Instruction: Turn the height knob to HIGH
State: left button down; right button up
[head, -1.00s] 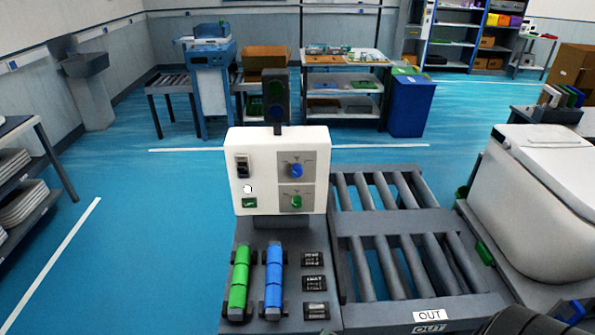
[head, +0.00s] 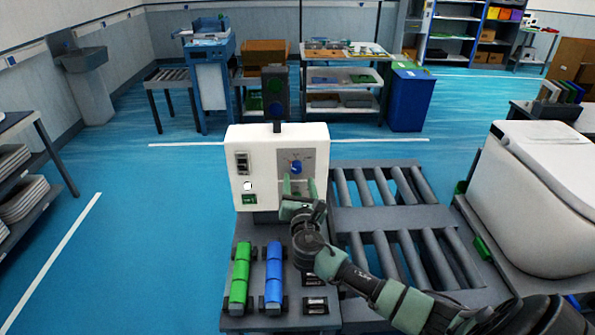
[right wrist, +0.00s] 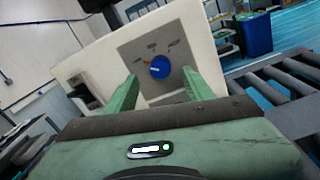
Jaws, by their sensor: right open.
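A white control box (head: 242,165) stands on the bench at the centre of the head view. Its upper grey plate carries a blue knob (head: 296,167), which also shows in the right wrist view (right wrist: 160,67) with a small mark on its left side. The labels are too small to read. My right gripper (head: 298,187) is open and empty in front of the lower plate, hiding the green knob there. In the right wrist view its fingers (right wrist: 160,76) are spread on either side of the blue knob, apart from it. My left gripper is not in view.
A dark switch (head: 242,162) and a green button (head: 249,199) sit on the box's left side.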

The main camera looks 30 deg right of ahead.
aim_at(297, 170)
jog(key=x, duration=0.6)
jog(key=shift+p, duration=0.35)
grip_shut()
jog(key=shift+a+f, duration=0.1)
